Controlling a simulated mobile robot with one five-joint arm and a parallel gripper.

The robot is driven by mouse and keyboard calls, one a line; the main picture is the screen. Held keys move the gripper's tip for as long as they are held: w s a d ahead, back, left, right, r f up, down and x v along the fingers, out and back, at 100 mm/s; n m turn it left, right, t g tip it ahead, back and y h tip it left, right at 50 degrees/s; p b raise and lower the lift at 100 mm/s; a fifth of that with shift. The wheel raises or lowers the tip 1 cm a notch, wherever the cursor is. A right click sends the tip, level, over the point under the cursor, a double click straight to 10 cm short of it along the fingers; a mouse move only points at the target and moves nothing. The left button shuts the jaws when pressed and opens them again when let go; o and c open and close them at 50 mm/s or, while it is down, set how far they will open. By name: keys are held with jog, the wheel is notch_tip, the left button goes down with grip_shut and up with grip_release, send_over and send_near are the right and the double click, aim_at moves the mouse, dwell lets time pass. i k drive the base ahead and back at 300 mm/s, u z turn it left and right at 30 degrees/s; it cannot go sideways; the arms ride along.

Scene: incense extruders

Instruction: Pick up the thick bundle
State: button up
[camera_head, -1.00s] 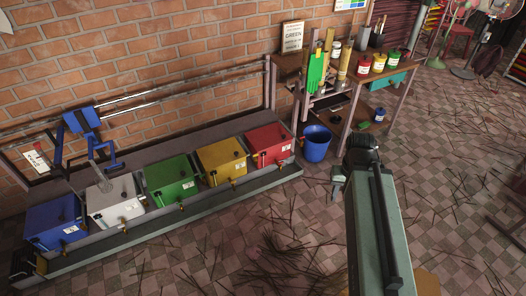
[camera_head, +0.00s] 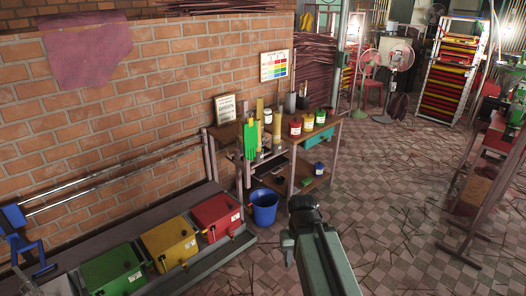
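No bundle is clearly marked as the thick one. Two tall tan bundles or rolls, a left one (camera_head: 260,108) and a right one (camera_head: 277,126), stand upright by the workbench (camera_head: 229,131), near a green glove (camera_head: 250,141). Large stacks of dark red sticks (camera_head: 317,70) lie beyond the brick wall. My gripper (camera_head: 288,247) hangs at the end of my grey-green arm, low in the picture and well apart from the bench. Its fingers are too small and dark to tell whether they are open. I see nothing held in it.
A blue bucket (camera_head: 264,207) stands before the bench. Red (camera_head: 217,214), yellow (camera_head: 168,241) and green (camera_head: 111,268) boxes line the platform at left. Several jars, including a red one (camera_head: 295,128), stand on the bench. A metal-framed stand (camera_head: 466,187) is at right. Loose sticks litter the open floor.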

aim_at(277, 116)
jog(key=z, duration=1.4)
jog(key=i, duration=3)
jog(key=u, duration=3.15)
jog(key=i, duration=0.5)
jog(key=u, duration=0.15)
